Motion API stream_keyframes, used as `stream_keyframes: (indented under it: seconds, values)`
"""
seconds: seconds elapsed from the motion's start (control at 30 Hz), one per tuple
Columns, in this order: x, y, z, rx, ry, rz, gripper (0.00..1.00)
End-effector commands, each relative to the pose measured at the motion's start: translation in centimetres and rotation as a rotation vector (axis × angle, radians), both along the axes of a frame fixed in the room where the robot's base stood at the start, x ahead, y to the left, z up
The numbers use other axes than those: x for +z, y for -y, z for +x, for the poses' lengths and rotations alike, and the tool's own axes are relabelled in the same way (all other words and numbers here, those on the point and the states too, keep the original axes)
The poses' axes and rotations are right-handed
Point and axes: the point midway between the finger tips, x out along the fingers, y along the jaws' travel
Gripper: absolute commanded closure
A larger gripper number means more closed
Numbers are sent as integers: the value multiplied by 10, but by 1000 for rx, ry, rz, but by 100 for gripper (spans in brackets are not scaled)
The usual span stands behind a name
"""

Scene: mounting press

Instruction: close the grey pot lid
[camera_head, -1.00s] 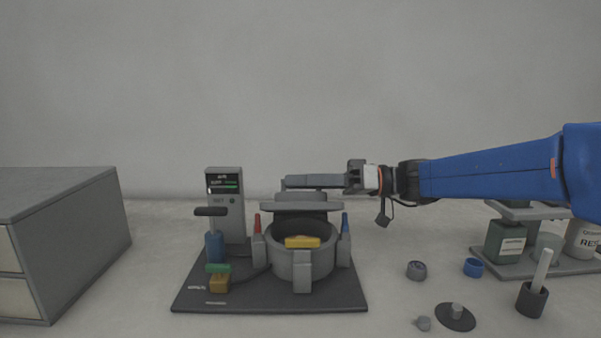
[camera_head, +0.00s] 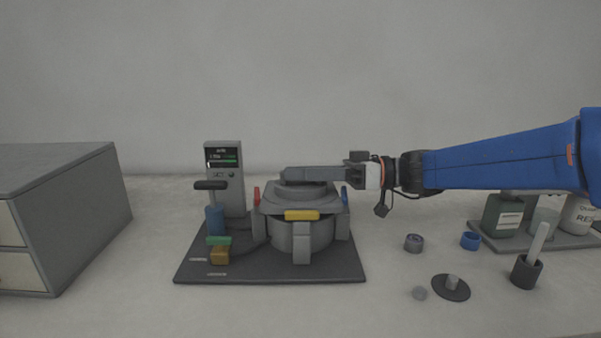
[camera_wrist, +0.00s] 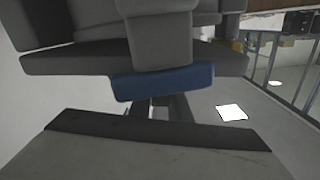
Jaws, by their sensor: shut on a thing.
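The grey pot (camera_head: 285,235) stands on a dark base plate, with its grey lid (camera_head: 275,201) over its mouth. The lid lies nearly level on or just above the rim; I cannot tell whether a small gap is left. My gripper (camera_head: 290,175) reaches in from the right and is shut at the top of the lid, its grip partly hidden by the fingers. A yellow clamp (camera_head: 301,215) sits at the pot's front, a red one (camera_head: 257,196) at the left and a blue one (camera_head: 345,195) at the right. The blue clamp also shows in the wrist view (camera_wrist: 163,82).
A grey cabinet (camera_head: 85,215) is at far left. Small cups and a black disc (camera_head: 450,290) lie at right.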

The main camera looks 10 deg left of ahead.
Motion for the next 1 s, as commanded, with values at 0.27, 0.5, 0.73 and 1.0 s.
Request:
stream_keyframes:
  seconds: [0.27, 0.5, 0.73, 1.0]
  values:
    - [-1, 0, 0, 0, -3, -2, 66]
    - [-1, 0, 0, 0, -2, -1, 66]
    - [0, 15, 5, -3, -1, -1, 66]
    - [-1, 50, 14, -3, -2, -1, 66]
